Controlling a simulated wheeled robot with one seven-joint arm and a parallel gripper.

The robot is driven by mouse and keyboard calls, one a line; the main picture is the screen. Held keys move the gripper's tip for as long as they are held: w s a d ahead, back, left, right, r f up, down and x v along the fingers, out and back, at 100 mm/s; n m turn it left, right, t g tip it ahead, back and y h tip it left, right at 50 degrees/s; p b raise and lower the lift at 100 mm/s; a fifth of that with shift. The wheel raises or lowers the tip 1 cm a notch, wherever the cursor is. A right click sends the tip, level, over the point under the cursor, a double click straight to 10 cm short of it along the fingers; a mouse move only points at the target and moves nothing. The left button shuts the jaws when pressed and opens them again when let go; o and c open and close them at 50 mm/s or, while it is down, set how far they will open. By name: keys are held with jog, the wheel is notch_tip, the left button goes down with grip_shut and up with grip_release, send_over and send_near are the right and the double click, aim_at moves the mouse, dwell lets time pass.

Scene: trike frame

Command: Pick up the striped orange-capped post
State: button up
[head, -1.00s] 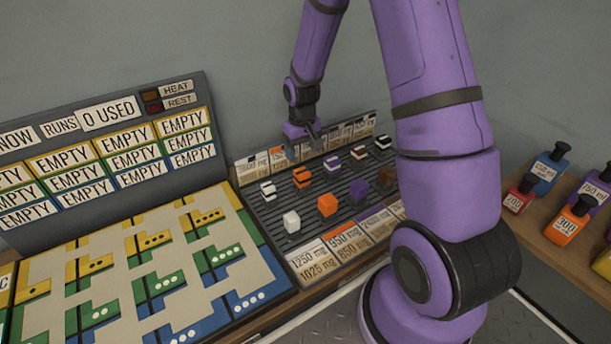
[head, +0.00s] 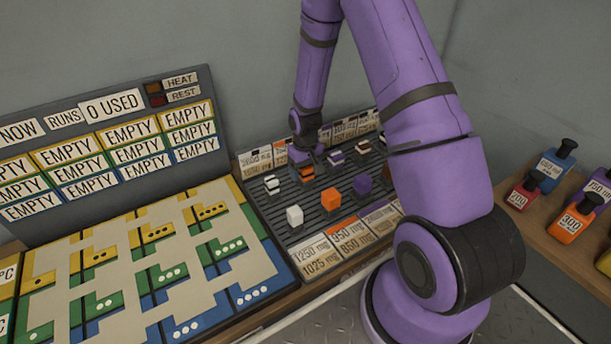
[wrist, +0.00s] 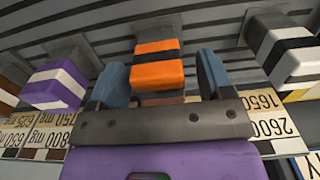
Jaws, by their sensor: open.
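The striped orange-capped post, an orange block with a black band, shows in the wrist view (wrist: 157,66) between my gripper's two fingers. In the head view the post (head: 307,174) stands in the back row of the dark ribbed rack, partly hidden under my gripper (head: 303,158). My gripper is open, with one blue-grey finger on each side of the orange cap in the wrist view (wrist: 160,78). Gaps show between the cap and both fingers.
A white post with a black stripe (wrist: 290,52) and a purple post with a white stripe (wrist: 58,86) flank my gripper. Plain white (head: 294,216), orange (head: 330,199) and purple (head: 363,184) blocks stand in the front row. Label cards (head: 255,162) line the rack's back.

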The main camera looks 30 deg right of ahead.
jog(key=shift+f, duration=0.65)
jog(key=shift+c, duration=0.2)
jog(key=c, duration=1.1)
jog(key=shift+r, duration=0.15)
